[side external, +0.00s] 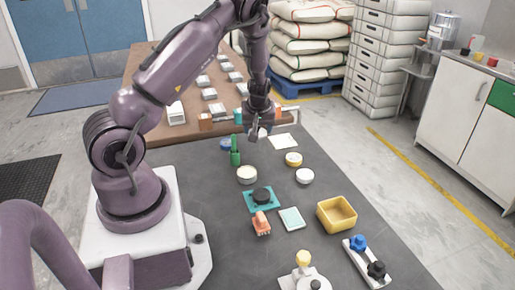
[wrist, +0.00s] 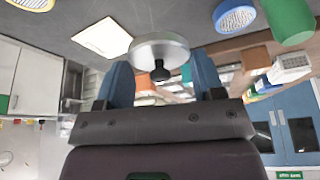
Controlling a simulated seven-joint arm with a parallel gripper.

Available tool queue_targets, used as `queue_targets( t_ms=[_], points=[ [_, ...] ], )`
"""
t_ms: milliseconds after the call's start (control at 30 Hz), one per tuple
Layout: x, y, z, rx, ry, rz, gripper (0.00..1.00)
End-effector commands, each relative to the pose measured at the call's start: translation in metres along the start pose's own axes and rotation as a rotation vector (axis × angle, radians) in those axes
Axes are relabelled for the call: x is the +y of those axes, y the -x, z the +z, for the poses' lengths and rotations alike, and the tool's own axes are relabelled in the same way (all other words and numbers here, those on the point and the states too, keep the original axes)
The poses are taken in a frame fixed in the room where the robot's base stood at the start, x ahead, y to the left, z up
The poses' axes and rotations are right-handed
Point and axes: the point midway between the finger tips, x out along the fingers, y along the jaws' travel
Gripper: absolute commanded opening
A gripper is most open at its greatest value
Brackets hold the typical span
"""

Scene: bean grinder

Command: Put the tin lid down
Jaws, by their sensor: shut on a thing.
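My gripper (side external: 261,122) hangs over the far part of the dark table. In the wrist view its two blue fingers (wrist: 161,80) stand either side of a black knob. The tin lid (wrist: 160,48) is a pale metal disc with that knob. It shows small below my gripper in the side view (side external: 263,133). My gripper is shut on the lid and seems to hold it above the table; the exact gap cannot be told. A cream square pad (side external: 284,142) lies flat to the right of my gripper and also shows in the wrist view (wrist: 104,38).
A green cylinder (side external: 235,152) and a blue round thing (side external: 225,144) stand left of my gripper. Round white tins (side external: 246,175) (side external: 305,176) and a yellow-banded one (side external: 293,159) stand nearer. A yellow bin (side external: 337,213) is farther right. Bare table lies between them.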

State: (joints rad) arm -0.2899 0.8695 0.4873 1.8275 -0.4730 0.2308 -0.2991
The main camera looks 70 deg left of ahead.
Motion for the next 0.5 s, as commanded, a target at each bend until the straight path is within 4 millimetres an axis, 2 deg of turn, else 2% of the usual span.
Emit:
queue_targets(
  t_ms=[100, 333, 500],
  points=[
    [-0.001, -0.020, 0.009, -0.002, 0.000, -0.002, 0.40],
    [0.000, -0.037, 0.015, 0.001, 0.000, 0.000, 0.40],
    [-0.001, -0.059, 0.025, -0.001, -0.001, -0.001, 0.40]
  ],
)
